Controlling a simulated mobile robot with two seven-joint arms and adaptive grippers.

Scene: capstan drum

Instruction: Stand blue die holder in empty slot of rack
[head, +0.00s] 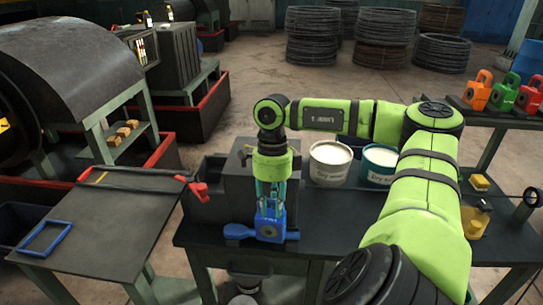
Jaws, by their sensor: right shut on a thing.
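The blue die holder (270,231) is at the front edge of the dark bench, with its paddle-like end pointing left. My right gripper (270,208) comes down from above and is shut on its upper part. Whether the holder touches the bench or hangs just above it, I cannot tell. The rack (508,117) is at the right edge, with an orange die holder (477,93), a green die holder (503,95) and a red die holder (531,97) standing in it. The empty slot cannot be made out. My left gripper is not in view.
Two tubs, a white one (330,166) and a teal one (379,168), stand on the bench behind my right arm. Yellow pieces (479,183) lie at the bench's right. A side table (105,222) at left carries a blue frame (45,238).

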